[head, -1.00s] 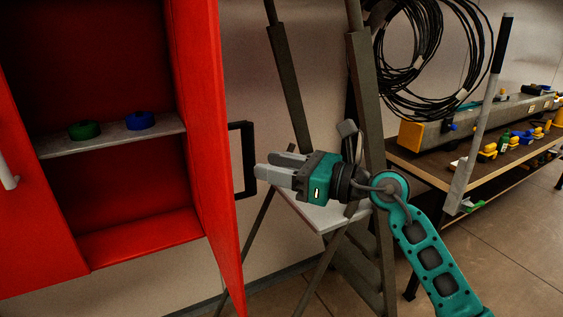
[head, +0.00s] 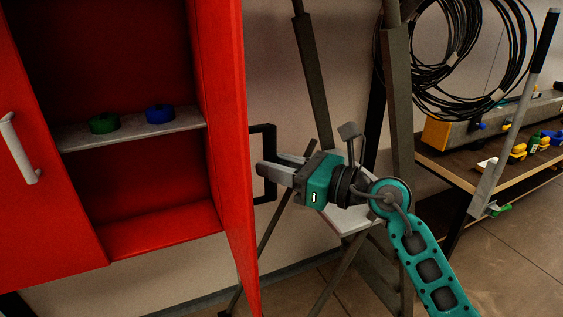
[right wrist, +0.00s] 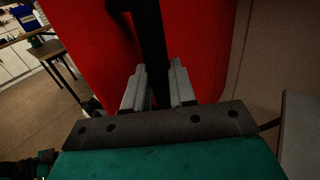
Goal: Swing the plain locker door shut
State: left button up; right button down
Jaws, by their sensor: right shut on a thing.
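The red locker door (head: 226,130) stands open, seen nearly edge-on in the head view, with the open locker interior to its left. Its black bracket handle (head: 262,130) sticks out to the right. My right gripper (head: 268,167) is shut on the upright bar of that handle. In the right wrist view the dark handle bar (right wrist: 151,40) runs between the two grey fingers (right wrist: 158,78), with the red door face behind. My left gripper is not in view.
The locker (head: 165,232) has a grey shelf (head: 85,138) with a green roll (head: 104,123) and a blue roll (head: 160,114). A second red door (head: 45,210) with a white handle (head: 18,148) is at left. A stepladder (head: 400,110) stands close behind my gripper; a workbench (head: 450,170) is at right.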

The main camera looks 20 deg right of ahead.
aim_at(239, 179)
jog(key=a+p, duration=0.2)
jog(key=a, duration=0.4)
jog(key=shift+s+p, duration=0.15)
jog(key=shift+p, duration=0.25)
jog(key=shift+a, duration=0.5)
jog(key=shift+a+f, duration=0.1)
jog(key=shift+f, duration=0.05)
jog(key=shift+a, duration=0.2)
jog(key=w+a, duration=0.1)
jog(key=a, duration=0.6)
jog(key=shift+a, duration=0.2)
jog(key=shift+w, duration=0.1)
